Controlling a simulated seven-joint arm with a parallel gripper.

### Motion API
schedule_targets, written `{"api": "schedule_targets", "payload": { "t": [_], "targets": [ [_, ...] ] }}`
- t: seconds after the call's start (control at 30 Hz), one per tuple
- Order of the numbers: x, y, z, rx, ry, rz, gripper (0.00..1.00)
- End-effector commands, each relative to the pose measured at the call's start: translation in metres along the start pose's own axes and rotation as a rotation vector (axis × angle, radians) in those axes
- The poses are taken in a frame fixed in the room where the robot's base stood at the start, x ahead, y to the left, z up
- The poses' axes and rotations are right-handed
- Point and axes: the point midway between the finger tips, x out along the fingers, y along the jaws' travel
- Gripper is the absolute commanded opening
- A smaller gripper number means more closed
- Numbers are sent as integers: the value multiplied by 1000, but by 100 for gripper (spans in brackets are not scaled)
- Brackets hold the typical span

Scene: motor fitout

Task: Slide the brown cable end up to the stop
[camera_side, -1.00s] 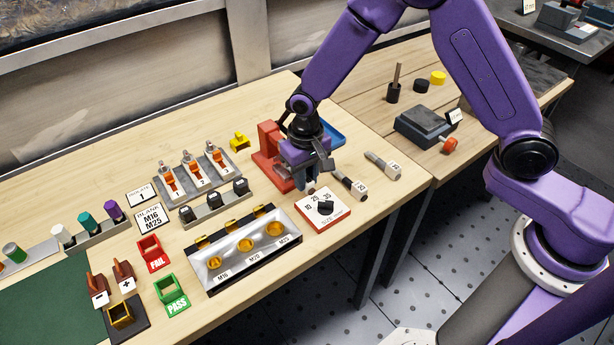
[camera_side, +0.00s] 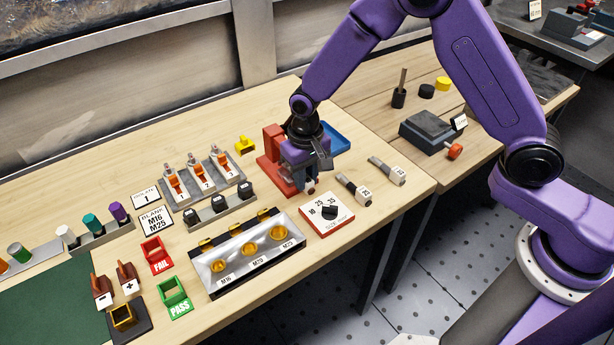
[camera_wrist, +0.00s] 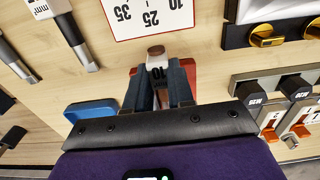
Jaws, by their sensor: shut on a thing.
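The brown cable end (camera_wrist: 156,50) sticks out between my gripper's fingertips in the wrist view, with a white numbered tag behind it. My gripper (camera_wrist: 161,78) is shut on it, one dark finger on each side. In the side view my gripper (camera_side: 308,186) is low beside the red stand (camera_side: 273,146), over its base, and a small brown tip (camera_side: 311,184) shows under the fingers. The red base (camera_wrist: 194,75) shows behind the fingers in the wrist view. The fingers and wrist hide the rest of the cable, and I cannot make out the stop.
A white numbered dial card (camera_side: 340,219) with a black knob lies just in front of my gripper. A blue tray (camera_side: 338,136) is behind. A gland plate with brass rings (camera_side: 214,286) stands to the left.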

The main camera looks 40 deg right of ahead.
Motion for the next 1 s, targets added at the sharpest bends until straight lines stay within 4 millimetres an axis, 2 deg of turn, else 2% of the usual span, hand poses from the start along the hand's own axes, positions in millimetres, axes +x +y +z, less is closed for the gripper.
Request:
{"api": "schedule_targets", "payload": {
  "t": [0.7,0.73,0.8,0.83,1.0],
  "targets": [
    [0,0,-8,1,1,-1,0],
    [0,0,-8,1,1,-1,26],
    [0,0,-8,1,2,-1,48],
    [0,0,-8,1,1,-1,52],
    [0,0,-7,0,1,-1,52]
  ]
}}
